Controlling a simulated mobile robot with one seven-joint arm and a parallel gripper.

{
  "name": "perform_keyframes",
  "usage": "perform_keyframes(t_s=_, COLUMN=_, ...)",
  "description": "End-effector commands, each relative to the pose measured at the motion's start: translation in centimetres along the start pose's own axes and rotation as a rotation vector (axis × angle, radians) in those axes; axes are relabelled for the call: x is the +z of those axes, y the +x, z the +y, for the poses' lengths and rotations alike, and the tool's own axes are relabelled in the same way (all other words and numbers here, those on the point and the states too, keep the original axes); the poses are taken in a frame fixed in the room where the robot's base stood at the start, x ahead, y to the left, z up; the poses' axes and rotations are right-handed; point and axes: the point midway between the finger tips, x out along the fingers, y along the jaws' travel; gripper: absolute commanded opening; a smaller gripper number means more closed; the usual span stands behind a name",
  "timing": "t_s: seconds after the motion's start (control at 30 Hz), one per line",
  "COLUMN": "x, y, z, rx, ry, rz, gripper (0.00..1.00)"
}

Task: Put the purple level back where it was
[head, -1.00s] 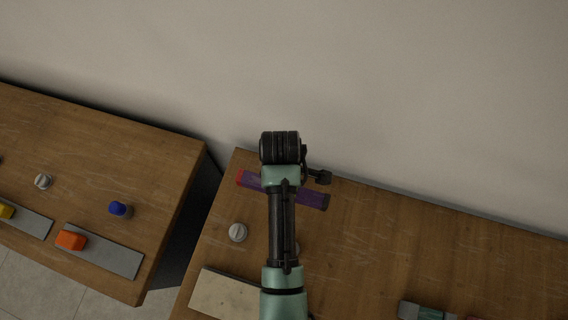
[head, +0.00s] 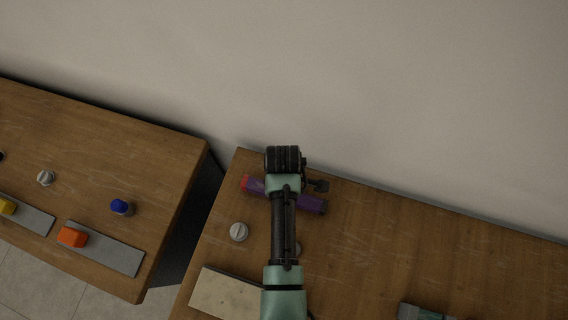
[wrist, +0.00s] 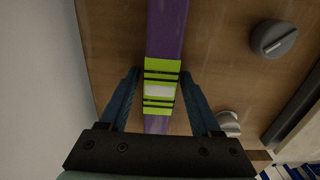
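The purple level (head: 312,205) is a long purple bar with a red end at the left in the head view. It is over the back left part of the right table, and my arm hides its middle. I cannot tell whether it touches the tabletop. In the wrist view the level (wrist: 168,28) runs up the picture, with a lime-green band and pale window between my fingers. My gripper (wrist: 160,75) has one finger on each side of this band and appears shut on it. In the head view my arm hides the fingers.
The right table (head: 380,240) holds a grey knob (head: 238,232), another partly hidden knob and a pale plate (head: 225,296). A wall stands close behind. The left table (head: 90,130) has blue (head: 121,207) and orange (head: 72,237) pieces; a gap separates the tables.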

Motion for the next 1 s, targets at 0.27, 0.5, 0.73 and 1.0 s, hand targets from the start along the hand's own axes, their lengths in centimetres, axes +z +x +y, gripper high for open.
perform_keyframes(t_s=0.27, x=0.0, y=-0.1, z=0.0, rx=0.000, ry=0.000, rz=0.000, gripper=0.70)
perform_keyframes(t_s=0.5, x=0.0, y=-2.1, z=0.1, rx=0.003, ry=0.000, rz=0.001, gripper=0.70)
perform_keyframes(t_s=0.73, x=0.0, y=-6.9, z=0.1, rx=0.005, ry=0.000, rz=0.002, gripper=0.70)
perform_keyframes(t_s=1.0, x=0.0, y=-11.3, z=0.1, rx=0.004, ry=0.000, rz=0.001, gripper=0.70)
